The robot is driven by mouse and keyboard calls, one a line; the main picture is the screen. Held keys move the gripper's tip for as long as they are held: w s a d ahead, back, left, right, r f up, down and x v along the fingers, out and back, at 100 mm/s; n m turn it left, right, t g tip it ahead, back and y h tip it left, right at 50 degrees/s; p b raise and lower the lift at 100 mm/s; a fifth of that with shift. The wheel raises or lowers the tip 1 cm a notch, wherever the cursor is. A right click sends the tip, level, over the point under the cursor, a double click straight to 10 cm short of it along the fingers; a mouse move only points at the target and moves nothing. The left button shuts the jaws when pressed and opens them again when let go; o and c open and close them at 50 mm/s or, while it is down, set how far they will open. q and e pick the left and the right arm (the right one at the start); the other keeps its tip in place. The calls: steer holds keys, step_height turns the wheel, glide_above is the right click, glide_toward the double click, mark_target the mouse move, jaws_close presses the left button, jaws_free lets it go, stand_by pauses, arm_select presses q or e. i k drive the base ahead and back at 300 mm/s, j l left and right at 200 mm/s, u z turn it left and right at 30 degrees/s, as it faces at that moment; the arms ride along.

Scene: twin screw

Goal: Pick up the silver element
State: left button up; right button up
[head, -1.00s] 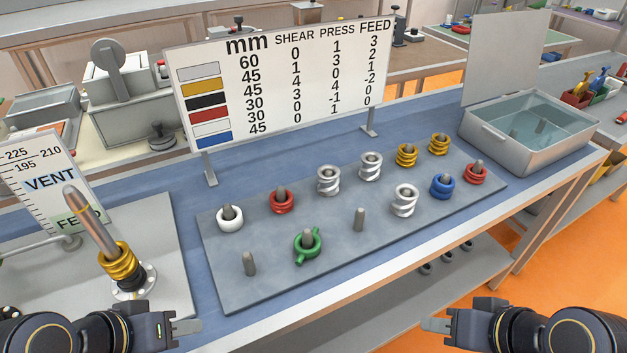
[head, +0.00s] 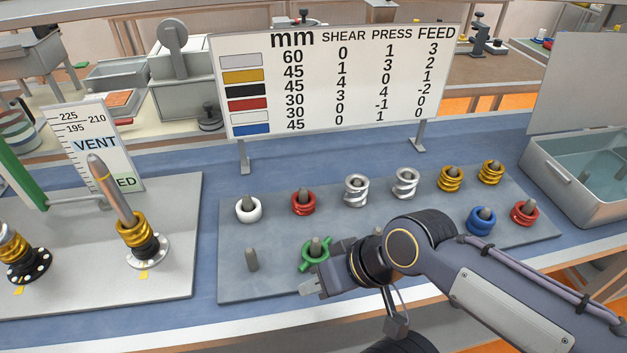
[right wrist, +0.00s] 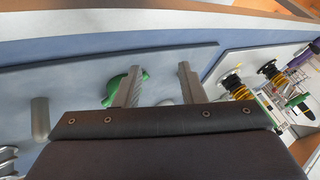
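Two silver coil-shaped elements stand on pegs in the back row of the grey board in the head view, a left one (head: 356,190) and a right one (head: 405,183). A silver coil (right wrist: 8,162) also shows, cut off, at the left edge of the right wrist view. My right gripper (head: 313,287) is over the board's front edge, near the green eared ring (head: 315,254) and left of the silver elements. In the right wrist view its fingers (right wrist: 160,88) are apart with nothing held between them. My right arm hides the front middle of the board. My left gripper is out of view.
The grey board (head: 235,285) also holds white, red, yellow and blue elements and a bare peg (head: 251,260). A sign (head: 340,80) stands behind it. A fixture with yellow coils (head: 133,228) is at left, and an open grey bin (head: 575,175) at right.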

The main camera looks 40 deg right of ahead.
mark_target(355, 197)
steer(key=k+l+u, duration=0.25)
steer(key=l+u, duration=0.3)
steer(key=l, duration=0.2)
steer(key=k+l+u, duration=0.25)
steer(key=k+l, duration=0.5)
steer(key=l, duration=0.2)
